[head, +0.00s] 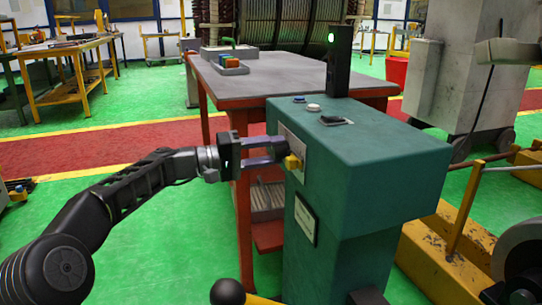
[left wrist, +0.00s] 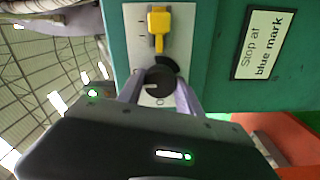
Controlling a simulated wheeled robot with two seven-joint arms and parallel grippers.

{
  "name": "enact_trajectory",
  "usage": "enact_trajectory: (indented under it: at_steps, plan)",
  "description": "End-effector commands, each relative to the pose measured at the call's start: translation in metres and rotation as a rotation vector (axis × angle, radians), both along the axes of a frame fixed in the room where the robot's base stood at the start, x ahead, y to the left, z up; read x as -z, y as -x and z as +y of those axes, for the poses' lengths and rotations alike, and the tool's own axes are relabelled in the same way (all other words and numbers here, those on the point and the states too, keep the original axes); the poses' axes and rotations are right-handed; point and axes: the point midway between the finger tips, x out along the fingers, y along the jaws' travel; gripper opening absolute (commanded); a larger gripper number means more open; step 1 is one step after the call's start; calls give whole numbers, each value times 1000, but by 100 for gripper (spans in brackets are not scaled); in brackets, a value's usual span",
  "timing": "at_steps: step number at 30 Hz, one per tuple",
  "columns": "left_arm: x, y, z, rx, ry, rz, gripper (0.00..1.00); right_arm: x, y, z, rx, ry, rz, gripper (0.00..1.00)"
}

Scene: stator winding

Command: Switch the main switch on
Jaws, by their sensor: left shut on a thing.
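The green control cabinet (head: 370,150) stands in the middle of the head view, with a pale switch plate (head: 291,147) on its left side. In the left wrist view the plate (left wrist: 133,22) carries a black rotary knob (left wrist: 160,80), which looks like the main switch, and a yellow handle (left wrist: 158,20). My left gripper (head: 278,158) reaches the plate from the left. Its two fingers (left wrist: 160,98) stand on either side of the black knob and are shut on it. The fingers and gripper body partly hide the knob and plate markings. My right gripper is not in view.
A green lamp (head: 331,38) glows on the black post above the cabinet. Blue and white buttons (head: 313,107) sit on its top. A red-framed table (head: 270,75) stands behind, and a yellow rail frame (head: 440,250) lies at the right. Green floor is open at the left.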

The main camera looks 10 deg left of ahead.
Motion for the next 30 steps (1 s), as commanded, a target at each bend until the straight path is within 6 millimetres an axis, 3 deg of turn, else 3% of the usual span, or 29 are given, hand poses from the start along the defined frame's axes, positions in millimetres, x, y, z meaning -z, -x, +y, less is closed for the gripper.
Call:
enact_trajectory:
  at_steps: [10,11,18,30]
  plan:
    - [2,0,0,2,-6,-2,1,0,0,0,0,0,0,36]
    - [2,0,0,2,-6,-2,44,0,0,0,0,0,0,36]
    - [1,0,0,1,-4,-1,63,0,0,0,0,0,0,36]
    - [-1,4,9,-2,-3,-2,63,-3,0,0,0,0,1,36]
